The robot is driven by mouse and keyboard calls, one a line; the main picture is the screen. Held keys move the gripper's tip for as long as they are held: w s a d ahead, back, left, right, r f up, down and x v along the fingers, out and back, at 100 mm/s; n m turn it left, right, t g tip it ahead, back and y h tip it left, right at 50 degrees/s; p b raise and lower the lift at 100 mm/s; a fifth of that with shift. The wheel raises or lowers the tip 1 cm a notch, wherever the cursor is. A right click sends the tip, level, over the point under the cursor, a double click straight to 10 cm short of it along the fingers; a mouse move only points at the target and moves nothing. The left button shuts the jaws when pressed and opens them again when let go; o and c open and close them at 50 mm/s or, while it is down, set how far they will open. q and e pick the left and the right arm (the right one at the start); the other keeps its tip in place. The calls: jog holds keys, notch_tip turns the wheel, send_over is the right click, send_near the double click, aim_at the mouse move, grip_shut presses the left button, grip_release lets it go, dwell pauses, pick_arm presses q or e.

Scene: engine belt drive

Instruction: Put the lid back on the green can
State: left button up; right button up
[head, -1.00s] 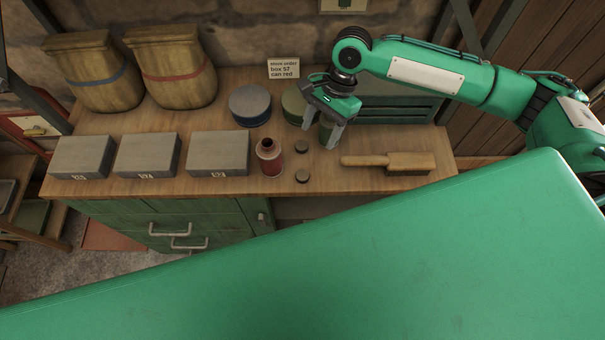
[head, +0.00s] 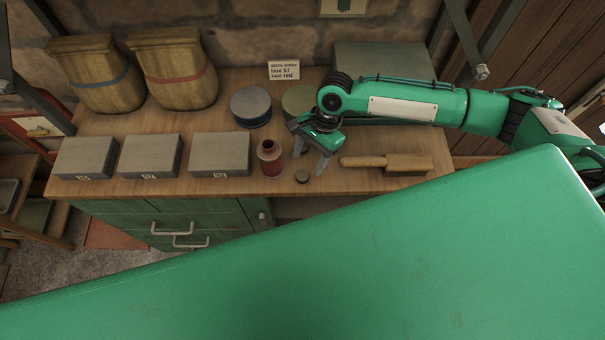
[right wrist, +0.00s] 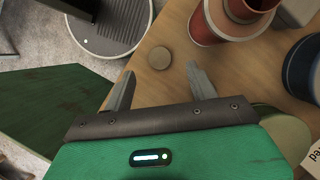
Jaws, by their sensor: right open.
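One small dark round lid (head: 302,177) lies flat near the bench's front edge; it also shows in the right wrist view (right wrist: 159,58), ahead of the fingertips. My right gripper (head: 310,157) is open and empty, pointing down just behind this lid and right of the red can (head: 271,160). In the right wrist view its fingers (right wrist: 160,82) are spread with nothing between them. The second small lid is hidden too. My left gripper is not in view.
A wooden brush (head: 390,163) lies right of the gripper. A blue round tin (head: 250,106) and a green round tin (head: 298,99) stand behind. Several grey boxes (head: 220,155) line the left front. A note (head: 284,71) stands at the back.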

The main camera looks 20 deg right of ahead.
aim_at(303, 175)
jog(key=p+x, duration=0.2)
jog(key=x, duration=0.2)
jog(key=shift+f, duration=0.3)
jog(key=shift+s+a+f, duration=0.1)
jog(key=shift+f, duration=0.25)
jog(key=c, duration=1)
